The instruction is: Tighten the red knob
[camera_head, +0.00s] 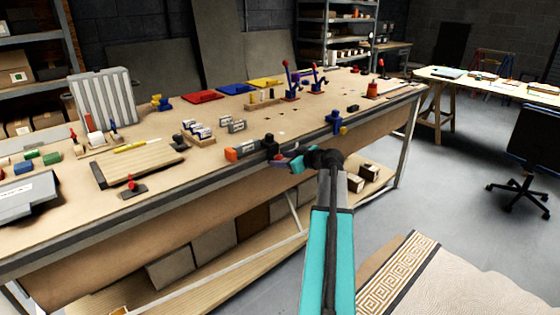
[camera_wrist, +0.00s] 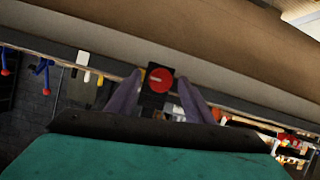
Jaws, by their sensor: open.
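The red knob (camera_wrist: 160,79) is a round disc with a pale line across it, on a dark square mount (camera_wrist: 146,101) in the wrist view. The line lies nearly level, slightly tilted. My gripper (camera_wrist: 158,86) is open, with one finger on each side of the knob. I cannot tell whether the fingers touch it or how much depth lies between. In the head view my gripper (camera_head: 277,160) is at the front edge of the workbench (camera_head: 215,185), beside a small dark block (camera_head: 269,142).
A grey bar with an orange end (camera_head: 231,154) lies along the bench edge, left of my gripper. A blue clamp-like part (camera_head: 335,122) is to the right. A small base with a red-tipped lever (camera_head: 132,187) stands left. Open floor (camera_head: 410,205) lies right of the bench.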

